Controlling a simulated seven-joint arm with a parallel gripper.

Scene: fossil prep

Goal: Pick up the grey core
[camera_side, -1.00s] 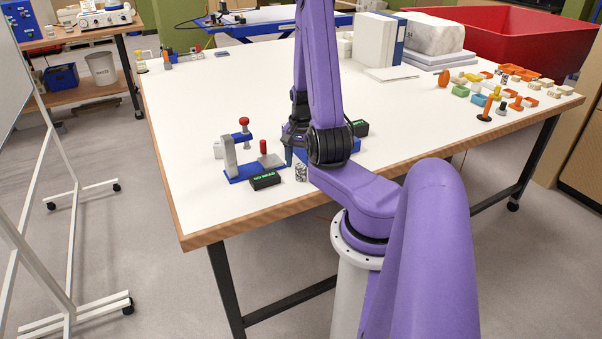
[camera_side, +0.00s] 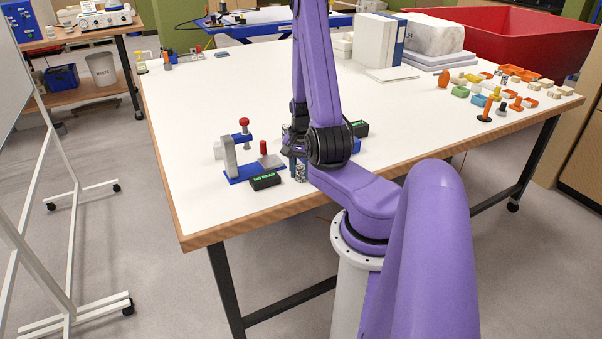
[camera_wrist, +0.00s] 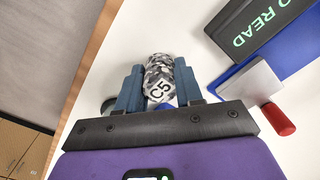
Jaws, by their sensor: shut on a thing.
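The grey core (camera_wrist: 158,78) is a small cylinder with a mottled black, grey and white side and a pale end marked "C5". In the wrist view it sits between the two blue fingers of my gripper (camera_wrist: 159,90), which is shut on it. In the side view the core (camera_side: 300,173) stands at table level beside the black reader box, below my gripper (camera_side: 294,160). My arm hides part of the fingers there. I cannot tell whether the core touches the table.
Another black box (camera_side: 360,128) stands behind my arm. The table's front edge (camera_side: 250,221) is near.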

